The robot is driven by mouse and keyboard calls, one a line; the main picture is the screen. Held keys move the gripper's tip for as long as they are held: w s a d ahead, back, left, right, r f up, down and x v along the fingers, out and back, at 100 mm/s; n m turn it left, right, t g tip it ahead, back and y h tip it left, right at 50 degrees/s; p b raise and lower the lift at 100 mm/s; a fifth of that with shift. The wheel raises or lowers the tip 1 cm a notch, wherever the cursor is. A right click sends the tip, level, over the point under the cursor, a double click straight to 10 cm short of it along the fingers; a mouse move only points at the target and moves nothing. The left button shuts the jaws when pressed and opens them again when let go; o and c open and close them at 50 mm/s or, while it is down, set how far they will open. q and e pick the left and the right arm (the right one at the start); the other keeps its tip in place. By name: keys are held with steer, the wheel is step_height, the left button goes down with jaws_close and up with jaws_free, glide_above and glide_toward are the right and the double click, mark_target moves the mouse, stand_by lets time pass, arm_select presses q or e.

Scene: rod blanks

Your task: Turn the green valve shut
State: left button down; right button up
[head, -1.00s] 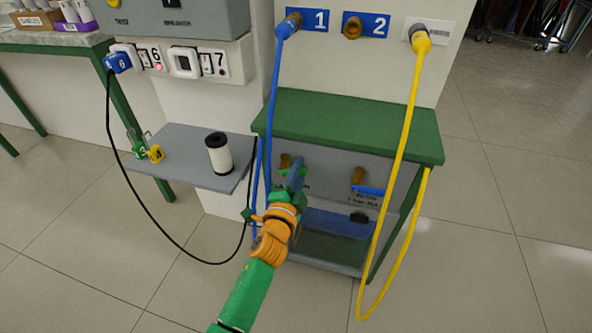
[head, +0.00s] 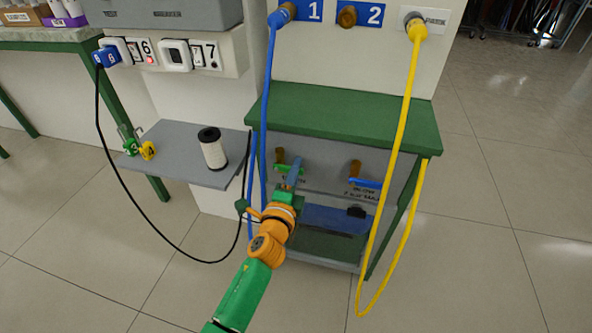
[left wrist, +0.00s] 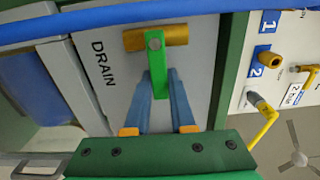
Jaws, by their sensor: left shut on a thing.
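The green valve has a brass body (left wrist: 168,37) and a green lever (left wrist: 152,64), and it sits on the grey panel beside the word DRAIN in the left wrist view. The lever lies crosswise to the brass body there. In the head view, the green lever (head: 283,168) shows under the green top, partly hidden by my gripper. My left gripper (head: 293,171) is at the lever. Its blue fingers (left wrist: 160,80) are shut on the lever, one on each side. My right gripper is in neither current view.
A blue-handled valve (head: 365,183) is just right of the green one. A blue hose (head: 268,100) hangs close to my left gripper's left, and a yellow hose (head: 402,120) hangs farther right. A grey shelf (head: 180,160) holds a white cylinder (head: 213,150).

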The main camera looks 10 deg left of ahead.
steer(key=shift+a, duration=0.2)
arm_select(q)
steer(key=c, duration=0.8)
jaws_free()
steer(key=shift+o, duration=0.2)
arm_select(e)
steer(key=shift+a, duration=0.1)
arm_select(q)
steer(key=s, duration=0.7)
steer(key=shift+a+p, duration=0.15)
steer(key=shift+p, duration=0.3)
arm_select(e)
steer(key=shift+s+a+r, duration=0.1)
steer(key=shift+s+r, duration=0.05)
steer(key=shift+r, duration=0.25)
arm_select(q)
steer(key=shift+f, duration=0.1)
arm_select(e)
steer(key=shift+a, duration=0.1)
